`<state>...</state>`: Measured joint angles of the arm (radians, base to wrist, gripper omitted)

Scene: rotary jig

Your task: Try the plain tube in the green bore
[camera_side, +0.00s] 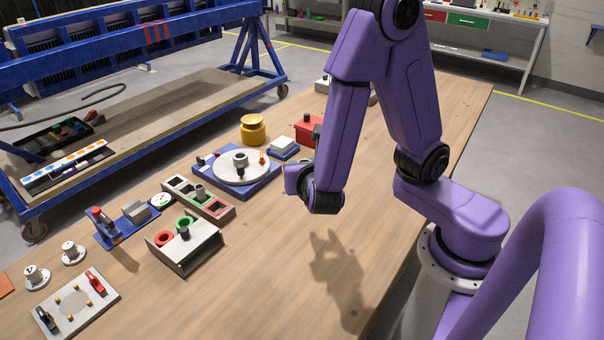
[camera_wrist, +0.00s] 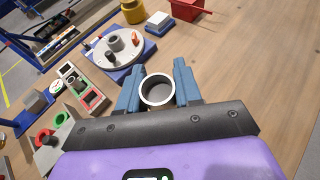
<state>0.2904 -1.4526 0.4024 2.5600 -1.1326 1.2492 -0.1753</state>
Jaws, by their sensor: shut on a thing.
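My gripper (camera_wrist: 158,88) is shut on a plain grey tube (camera_wrist: 143,98); I look into its open round end between the two blue fingers. In the side view my gripper (camera_side: 293,179) hangs above the table, mostly hidden behind my wrist, and I cannot make out the tube there. The green bore (camera_side: 184,221) is a green ring on top of a grey block (camera_side: 200,252), beside a red ring (camera_side: 163,238). The green ring also shows in the wrist view (camera_wrist: 61,118), left of my gripper and apart from the tube.
A white turntable (camera_side: 228,176) on a blue base carries a grey collar. A tray (camera_side: 222,212) with red and green compartments lies between turntable and block. A yellow pot (camera_side: 253,130) and red box (camera_side: 309,131) stand farther back. The table right of these is clear.

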